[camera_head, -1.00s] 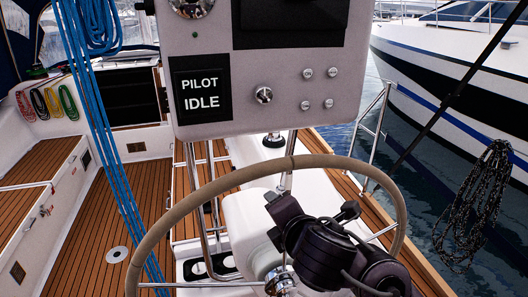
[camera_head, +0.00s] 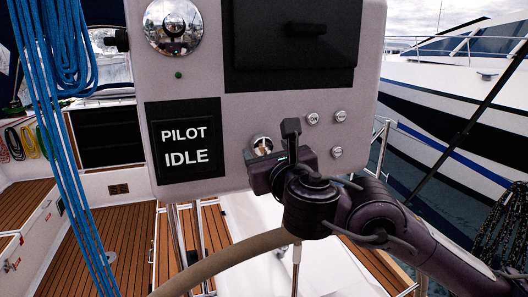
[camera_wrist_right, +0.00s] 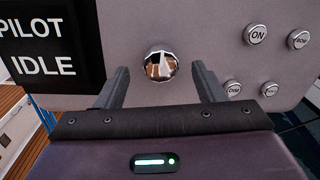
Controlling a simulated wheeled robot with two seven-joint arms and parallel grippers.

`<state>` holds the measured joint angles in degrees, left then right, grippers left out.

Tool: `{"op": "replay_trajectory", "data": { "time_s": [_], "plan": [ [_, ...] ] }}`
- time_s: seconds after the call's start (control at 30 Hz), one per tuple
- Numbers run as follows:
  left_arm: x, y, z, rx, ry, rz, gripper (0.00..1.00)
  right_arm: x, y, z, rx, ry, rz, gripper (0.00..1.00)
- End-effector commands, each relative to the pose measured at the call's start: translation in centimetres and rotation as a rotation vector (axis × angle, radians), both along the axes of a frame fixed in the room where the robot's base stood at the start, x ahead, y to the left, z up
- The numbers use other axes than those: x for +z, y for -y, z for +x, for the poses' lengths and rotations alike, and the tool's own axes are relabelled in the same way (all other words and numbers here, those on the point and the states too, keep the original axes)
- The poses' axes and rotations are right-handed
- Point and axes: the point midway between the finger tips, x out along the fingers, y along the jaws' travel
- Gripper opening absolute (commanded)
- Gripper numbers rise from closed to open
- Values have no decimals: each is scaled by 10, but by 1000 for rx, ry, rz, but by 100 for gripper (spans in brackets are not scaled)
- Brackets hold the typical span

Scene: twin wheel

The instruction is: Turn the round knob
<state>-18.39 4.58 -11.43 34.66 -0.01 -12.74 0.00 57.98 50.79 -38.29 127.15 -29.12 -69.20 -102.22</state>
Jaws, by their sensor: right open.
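The round knob (camera_head: 262,146) is a shiny chrome knob on the light grey panel (camera_head: 215,112), right of the black display reading PILOT IDLE (camera_head: 186,143). It also shows in the right wrist view (camera_wrist_right: 161,66). My right gripper (camera_wrist_right: 162,82) is open, with one finger on either side of the knob in that view. Its fingertips appear short of the panel, and I cannot tell whether they touch anything. In the head view the right gripper (camera_head: 272,160) covers the panel just below and right of the knob. My left gripper is not in view.
Several small round buttons (camera_head: 340,116) sit right of the knob. A large chrome dial (camera_head: 173,26) and a black hatch (camera_head: 292,38) are above. The steering wheel rim (camera_head: 225,262) curves below. Blue ropes (camera_head: 62,120) hang at the left.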

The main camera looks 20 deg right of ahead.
Motion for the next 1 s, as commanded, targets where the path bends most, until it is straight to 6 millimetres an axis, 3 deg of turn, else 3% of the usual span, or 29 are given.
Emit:
{"op": "replay_trajectory", "data": {
  "time_s": [0.13,0.4,0.53,0.87,1.0],
  "plan": [
    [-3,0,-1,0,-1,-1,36,0,1,19,0,-1,1,63],
    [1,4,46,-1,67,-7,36,1,1,29,0,1,2,63],
    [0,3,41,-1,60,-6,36,0,1,29,0,0,2,63],
    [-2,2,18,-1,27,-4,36,0,1,29,0,0,2,21],
    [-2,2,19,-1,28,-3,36,0,1,29,0,0,5,18]
  ]
}}
